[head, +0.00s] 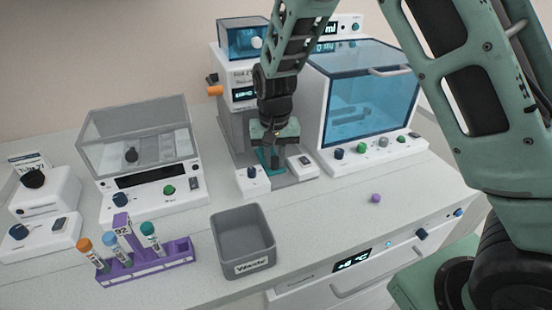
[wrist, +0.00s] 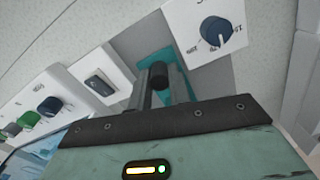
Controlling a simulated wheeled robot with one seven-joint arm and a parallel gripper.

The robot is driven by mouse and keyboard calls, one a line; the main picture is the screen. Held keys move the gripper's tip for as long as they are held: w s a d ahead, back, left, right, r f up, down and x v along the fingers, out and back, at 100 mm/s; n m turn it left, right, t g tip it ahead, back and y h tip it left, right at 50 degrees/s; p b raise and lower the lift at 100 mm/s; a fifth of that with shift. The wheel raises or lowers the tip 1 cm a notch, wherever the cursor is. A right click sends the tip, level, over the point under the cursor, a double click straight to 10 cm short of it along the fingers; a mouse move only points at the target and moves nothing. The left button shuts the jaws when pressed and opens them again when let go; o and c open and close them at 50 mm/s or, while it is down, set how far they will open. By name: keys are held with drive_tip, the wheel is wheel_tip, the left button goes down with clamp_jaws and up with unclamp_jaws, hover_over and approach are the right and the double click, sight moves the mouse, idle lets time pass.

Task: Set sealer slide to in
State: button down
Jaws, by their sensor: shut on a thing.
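The sealer (head: 240,70) is the white and grey machine with a blue window at the back middle. Its teal slide (head: 267,160) lies on the grey base at the front, between two small white control blocks. My gripper (head: 273,148) reaches down from above and is shut on the slide's dark handle. In the wrist view, the dark round handle (wrist: 158,75) sits at the fingers, with the teal slide plate (wrist: 152,62) behind it. The fingers and arm hide part of the slide and the machine's front.
A blue-windowed cabinet (head: 365,95) stands close on the right. A lidded device (head: 140,130) is at left. A grey waste bin (head: 243,240), a purple tube rack (head: 150,262) with tubes, and a purple cap (head: 376,198) are in front.

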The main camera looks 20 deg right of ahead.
drive_tip(key=c, duration=1.6)
unclamp_jaws()
drive_tip(key=shift+r, duration=0.1)
wheel_tip(320, 180, up, 17)
drive_tip(key=shift+r+b, duration=0.15)
drive_tip(key=shift+b, duration=0.3)
